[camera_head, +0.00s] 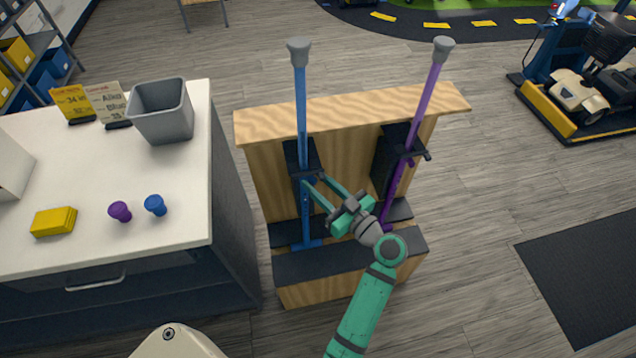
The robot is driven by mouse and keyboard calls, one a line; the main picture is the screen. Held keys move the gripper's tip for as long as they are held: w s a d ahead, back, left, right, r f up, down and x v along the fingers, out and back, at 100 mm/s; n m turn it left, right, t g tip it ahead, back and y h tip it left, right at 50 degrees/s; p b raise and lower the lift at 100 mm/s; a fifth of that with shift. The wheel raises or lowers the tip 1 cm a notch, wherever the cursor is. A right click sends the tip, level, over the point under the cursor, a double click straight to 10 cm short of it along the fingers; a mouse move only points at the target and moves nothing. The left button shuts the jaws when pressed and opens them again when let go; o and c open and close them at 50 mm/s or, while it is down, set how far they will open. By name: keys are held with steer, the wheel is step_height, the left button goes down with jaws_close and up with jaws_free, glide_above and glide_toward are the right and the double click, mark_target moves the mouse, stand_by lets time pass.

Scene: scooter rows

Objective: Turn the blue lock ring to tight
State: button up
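A blue pole (302,110) with a grey cap stands upright against the wooden stand, at the left. A dark clamp (301,158) surrounds its middle. Small dark blue parts (305,176) sit on the pole just below the clamp; I cannot tell which of them is the lock ring or how it is turned. My gripper (314,180) reaches in from the lower right. Its two teal fingers are visibly apart, with the tips beside the pole just under the clamp. I cannot tell whether they touch it. A purple pole (421,100) leans tilted at the stand's right.
The wooden stand (352,112) has a dark lower ledge. At left, a white-topped counter (90,175) holds a grey bin (162,112), a yellow block (54,221), purple (120,211) and blue (155,205) knobs, and signs.

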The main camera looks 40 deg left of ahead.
steer(key=shift+c, duration=0.3)
jaws_close()
steer(key=shift+s+t, duration=0.2)
steer(key=shift+t, duration=0.1)
steer(key=shift+s+a+m+t+h, duration=0.1)
steer(key=shift+s+m+t+h, duration=0.2)
steer(key=shift+m+t, duration=0.45)
steer(key=shift+s+a+m+t+h, duration=0.1)
steer(key=shift+s+m+t+h, duration=0.2)
steer(key=shift+m+t, duration=0.4)
steer(key=shift+s+a+m+t+h, duration=0.2)
steer(key=shift+m+t+h, duration=0.25)
steer(key=shift+t, duration=0.25)
steer(key=shift+s+a+m+t+h, duration=0.15)
steer(key=shift+m+t+h, duration=0.25)
steer(key=shift+t, duration=0.35)
steer(key=shift+s+a+m+t+h, duration=0.1)
steer(key=shift+s+m+t+h, duration=0.1)
steer(key=shift+m+t+h, duration=0.4)
steer(key=shift+t, duration=0.3)
steer(key=shift+o, duration=0.3)
jaws_free()
